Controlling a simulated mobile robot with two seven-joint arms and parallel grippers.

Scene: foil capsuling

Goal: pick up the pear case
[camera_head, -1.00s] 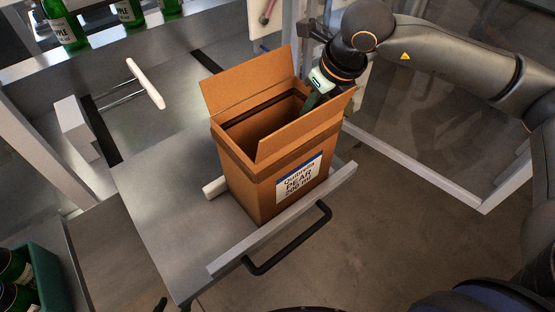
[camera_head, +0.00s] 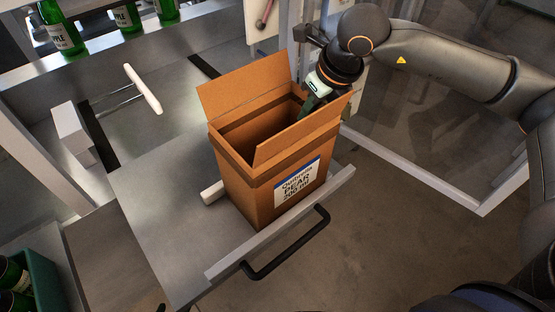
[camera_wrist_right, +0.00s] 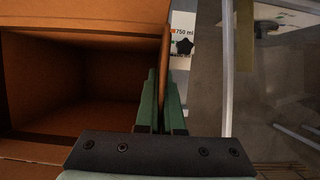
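The pear case (camera_head: 240,185) is an open brown cardboard box with raised flaps and a white pear label. It stands upright on the metal shelf near its handle edge, and its inside looks empty. My right gripper (camera_head: 307,108) is at the case's right upper wall in the head view. In the right wrist view its green fingers (camera_wrist_right: 161,115) lie close on either side of the cardboard wall (camera_wrist_right: 166,50), apparently pinching it. The lower fingertips are partly hidden. My left gripper is not recognisable in view.
The metal shelf (camera_head: 165,225) has a black handle (camera_head: 290,245) in front and free room left of the case. A white-ended pusher (camera_head: 143,88) lies behind. Green bottles (camera_head: 125,15) stand at the back left; a green crate (camera_head: 42,275) is at lower left.

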